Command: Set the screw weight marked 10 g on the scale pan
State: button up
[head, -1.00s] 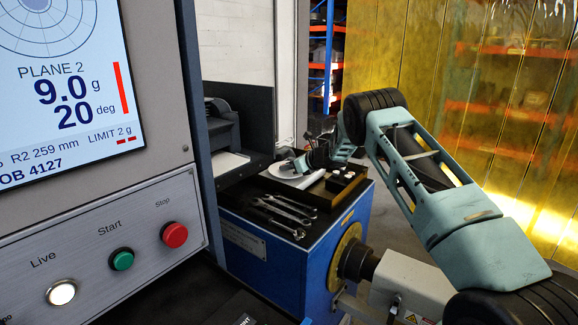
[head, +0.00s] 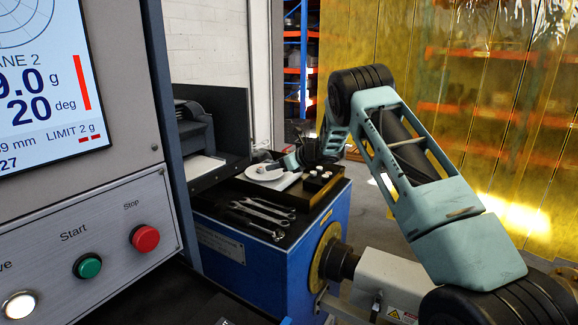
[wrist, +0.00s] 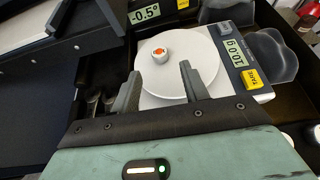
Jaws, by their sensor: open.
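A small metal screw weight with an orange-red top (wrist: 160,54) stands on the round white scale pan (wrist: 203,72) in the wrist view. Its marking is too small to read. The scale's display (wrist: 235,50) reads 10.0 g. My gripper (wrist: 160,72) is open and empty, its fingers apart over the near side of the pan, with the weight just beyond the fingertips and between their lines. In the head view the pan (head: 268,175) sits on the bench and my gripper (head: 286,163) is at its right side.
A dark block with several white-topped weights (head: 318,174) stands right of the scale. Wrenches (head: 262,213) lie on the black tray in front. A yellow button (wrist: 257,78) is on the scale. The balancing machine's panel with a red button (head: 145,238) fills the left.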

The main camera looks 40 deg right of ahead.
jog(key=b+v, duration=0.1)
jog(key=v, duration=0.5)
jog(key=shift+s, duration=0.15)
jog(key=shift+d, duration=0.1)
